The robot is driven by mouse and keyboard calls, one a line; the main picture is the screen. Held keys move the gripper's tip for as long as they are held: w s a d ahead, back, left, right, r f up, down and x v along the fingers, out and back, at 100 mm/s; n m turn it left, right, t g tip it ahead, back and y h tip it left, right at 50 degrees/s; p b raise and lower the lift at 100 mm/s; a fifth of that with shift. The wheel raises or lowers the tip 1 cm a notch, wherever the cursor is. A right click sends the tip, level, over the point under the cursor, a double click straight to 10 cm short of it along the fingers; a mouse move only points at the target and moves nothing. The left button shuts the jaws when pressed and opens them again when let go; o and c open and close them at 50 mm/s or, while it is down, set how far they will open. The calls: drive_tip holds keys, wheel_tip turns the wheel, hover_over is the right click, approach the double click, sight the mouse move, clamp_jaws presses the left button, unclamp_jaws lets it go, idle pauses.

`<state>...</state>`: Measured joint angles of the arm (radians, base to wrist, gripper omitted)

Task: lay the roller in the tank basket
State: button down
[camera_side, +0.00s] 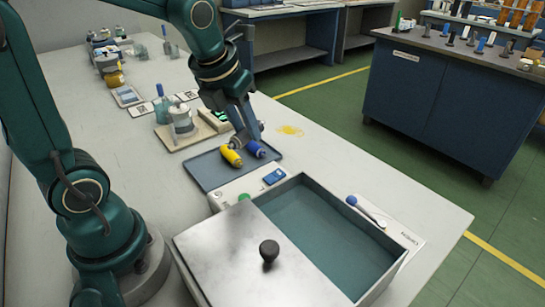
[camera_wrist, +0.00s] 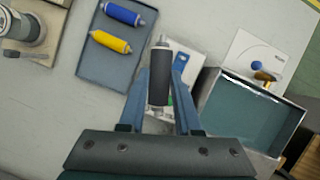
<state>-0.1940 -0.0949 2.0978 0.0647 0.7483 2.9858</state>
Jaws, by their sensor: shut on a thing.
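My gripper (camera_wrist: 160,82) is shut on a dark roller (camera_wrist: 160,75) with metal ends, seen in the wrist view. In the side view my gripper (camera_side: 243,132) is above the worktop by the blue-grey tray, and the held roller is hard to make out there. The grey tank (camera_side: 401,252) stands in front, its far part open and teal inside. No separate basket can be made out in it. The tank also shows at the right of the wrist view (camera_wrist: 255,88), apart from the held roller. A metal lid (camera_side: 225,262) with a black knob (camera_side: 269,251) covers its near part.
A blue roller (camera_wrist: 122,13) and a yellow roller (camera_wrist: 110,41) lie on the tray (camera_wrist: 98,68). A blue-ended tool (camera_side: 365,210) lies beside the tank on a white card. Jars and a board (camera_side: 183,138) stand behind the tray.

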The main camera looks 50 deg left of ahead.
drive_tip(key=d+m+h, duration=0.1)
drive_tip(key=d+m, duration=0.3)
drive_tip(key=d, duration=0.4)
hover_over(320, 248)
drive_tip(key=s, duration=0.2)
drive_tip(key=f, duration=0.6)
drive_tip(key=shift+w+f, duration=0.2)
drive_tip(key=shift+w, duration=0.05)
drive_tip(key=shift+f, duration=2.05)
drive_tip(key=shift+f, duration=0.1)
drive_tip(key=c, duration=0.6)
unclamp_jaws()
